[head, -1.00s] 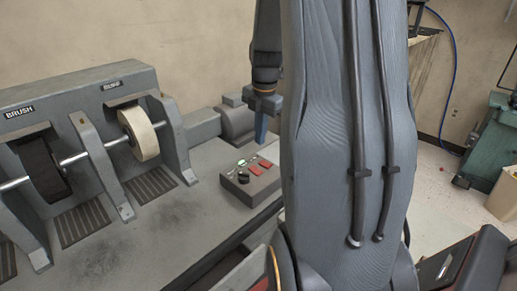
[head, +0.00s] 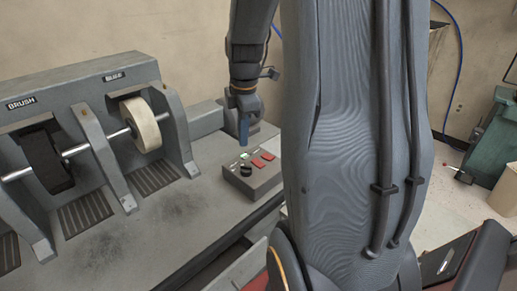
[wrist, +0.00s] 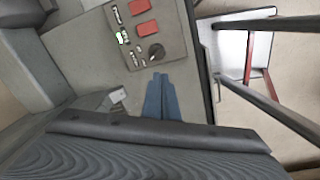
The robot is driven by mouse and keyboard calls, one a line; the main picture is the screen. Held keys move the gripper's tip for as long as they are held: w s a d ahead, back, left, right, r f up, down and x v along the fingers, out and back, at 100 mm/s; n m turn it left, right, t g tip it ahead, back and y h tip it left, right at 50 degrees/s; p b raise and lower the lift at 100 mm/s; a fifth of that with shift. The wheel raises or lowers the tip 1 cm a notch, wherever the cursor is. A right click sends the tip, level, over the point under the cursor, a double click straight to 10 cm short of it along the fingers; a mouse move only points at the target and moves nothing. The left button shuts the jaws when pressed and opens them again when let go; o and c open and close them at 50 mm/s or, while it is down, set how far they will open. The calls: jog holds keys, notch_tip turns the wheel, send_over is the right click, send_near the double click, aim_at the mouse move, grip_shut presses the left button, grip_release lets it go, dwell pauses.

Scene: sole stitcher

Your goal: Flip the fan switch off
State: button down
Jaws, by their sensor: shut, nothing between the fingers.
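The grey control box (head: 263,183) sits on the machine bench, right of the wheels. It bears two red rocker switches (head: 258,162), a black knob (head: 246,169) and a green-lit part (head: 243,156). Its labels are too small to read, so I cannot tell which control is the fan switch. My gripper (head: 244,143) is shut and empty, pointing down just above the box's back-left part. In the wrist view the blue fingers (wrist: 160,80) lie close together below the knob (wrist: 156,51), with the red switches (wrist: 146,29) farther up.
The BRUSH wheel (head: 45,162) and the pale buff wheel (head: 142,126) stand left on their shaft. A grey motor housing (head: 205,121) is behind the box. The bench front left of the box is clear.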

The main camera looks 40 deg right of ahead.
jog(key=s+a+f+m, duration=0.2)
jog(key=s+a+m, duration=0.2)
jog(key=a+m, duration=0.3)
jog(key=s+a+f+m, duration=0.2)
jog(key=s+a+m, duration=0.3)
jog(key=a, duration=0.6)
jog(key=shift+s+m, duration=0.25)
jog(key=shift+m, duration=0.85)
